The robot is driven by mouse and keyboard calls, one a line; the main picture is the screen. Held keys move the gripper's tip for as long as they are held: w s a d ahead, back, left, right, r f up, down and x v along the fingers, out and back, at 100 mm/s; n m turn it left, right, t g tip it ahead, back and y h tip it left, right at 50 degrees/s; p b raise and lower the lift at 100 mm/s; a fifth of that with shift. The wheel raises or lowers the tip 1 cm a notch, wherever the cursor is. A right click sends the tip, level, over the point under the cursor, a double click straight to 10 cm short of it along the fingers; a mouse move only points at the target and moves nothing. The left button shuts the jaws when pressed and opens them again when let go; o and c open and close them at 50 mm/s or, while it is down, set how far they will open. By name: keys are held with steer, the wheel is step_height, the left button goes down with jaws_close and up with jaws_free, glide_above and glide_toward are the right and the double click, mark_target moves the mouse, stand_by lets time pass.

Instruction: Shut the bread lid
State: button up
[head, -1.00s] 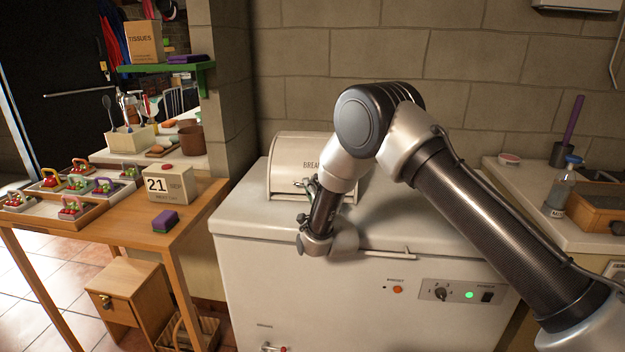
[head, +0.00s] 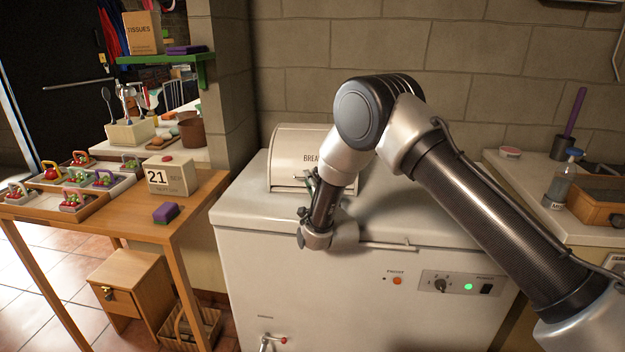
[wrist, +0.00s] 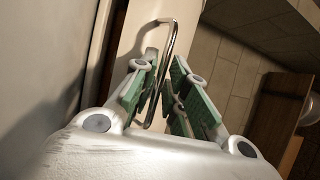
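The cream bread bin (head: 290,143) stands on the white chest freezer, marked "BREA", with the rest of the word hidden by my arm. Its curved lid (head: 288,165) faces front and looks low, but I cannot tell whether it is fully down. In the wrist view the lid's pale face (wrist: 140,30) carries a chrome bar handle (wrist: 172,45). My gripper (wrist: 165,92), with green pads, is open, a finger on each side of the handle; no firm contact shows. In the head view my gripper (head: 310,184) is at the bin's lower front, partly hidden by my wrist.
The freezer (head: 290,280) has a front handle bar (head: 388,246) just below my wrist. A wooden table (head: 130,219) with trays and a calendar block (head: 172,177) stands left. A counter with a bottle (head: 562,182) is on the right. The freezer top right of the bin is clear.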

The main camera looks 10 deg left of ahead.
steer(key=v, duration=1.2)
steer(key=shift+c, duration=0.2)
